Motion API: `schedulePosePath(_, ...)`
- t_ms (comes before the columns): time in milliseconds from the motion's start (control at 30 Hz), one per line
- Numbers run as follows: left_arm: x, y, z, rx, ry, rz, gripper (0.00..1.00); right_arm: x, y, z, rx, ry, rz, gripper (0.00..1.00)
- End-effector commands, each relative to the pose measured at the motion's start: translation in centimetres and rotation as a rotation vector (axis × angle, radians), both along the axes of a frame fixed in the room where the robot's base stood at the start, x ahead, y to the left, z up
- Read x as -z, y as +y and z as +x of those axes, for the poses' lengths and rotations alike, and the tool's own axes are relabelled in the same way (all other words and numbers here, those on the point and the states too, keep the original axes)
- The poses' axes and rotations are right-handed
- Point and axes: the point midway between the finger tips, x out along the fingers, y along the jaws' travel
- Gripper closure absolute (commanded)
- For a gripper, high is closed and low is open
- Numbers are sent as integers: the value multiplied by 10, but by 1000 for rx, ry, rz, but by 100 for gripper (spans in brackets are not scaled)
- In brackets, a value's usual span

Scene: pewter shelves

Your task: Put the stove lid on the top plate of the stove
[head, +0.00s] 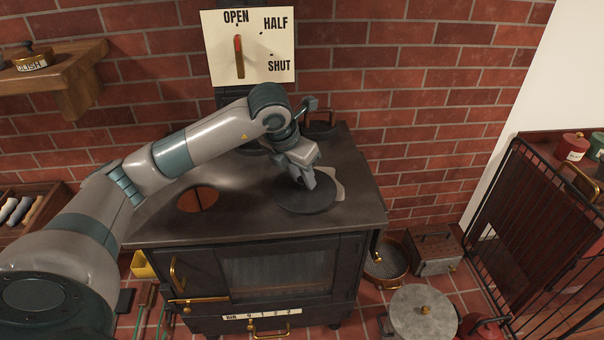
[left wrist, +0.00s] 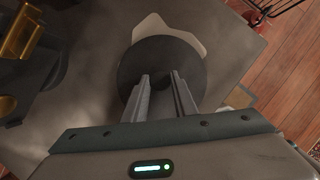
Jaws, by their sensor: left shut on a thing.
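The stove (head: 250,225) stands against the brick wall, with a dark flat top plate (head: 240,222). The stove lid (head: 308,197), a dark round disc, is at the right part of the top plate. My left gripper (head: 306,182) comes down over its middle and is shut on it. In the left wrist view the lid (left wrist: 140,65) lies beyond and beneath my fingers (left wrist: 161,88), which close at its centre. I cannot tell whether the lid rests on the plate or is just above it. A round orange-brown opening (head: 197,199) shows in the plate to the left.
A pale flat patch (head: 338,183) shows partly beneath the lid. A dark pot (head: 320,122) is at the plate's back. An OPEN/HALF/SHUT sign (head: 265,75) is above. A brass-rimmed pan (head: 390,262), a metal box (head: 434,252) and a grey round lid (head: 423,311) are at the right.

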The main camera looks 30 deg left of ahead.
Motion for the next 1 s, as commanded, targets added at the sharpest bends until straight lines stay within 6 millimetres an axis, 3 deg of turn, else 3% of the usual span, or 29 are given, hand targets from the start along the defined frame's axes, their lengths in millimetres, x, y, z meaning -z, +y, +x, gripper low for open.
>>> schedulePosePath(233,1,0,1,-1,-5,-1,100,4,2,0,1,0,2,69)
schedulePosePath(267,3,0,0,0,0,0,72,4,3,0,1,1,3,69)
schedulePosePath(333,2,0,0,0,0,0,56,3,4,0,2,0,4,69)
schedulePosePath(833,-3,0,-1,0,-1,0,56,2,7,-1,2,1,7,69)
schedulePosePath(1000,-20,2,-7,-1,-4,0,56,9,4,-1,2,1,4,69)
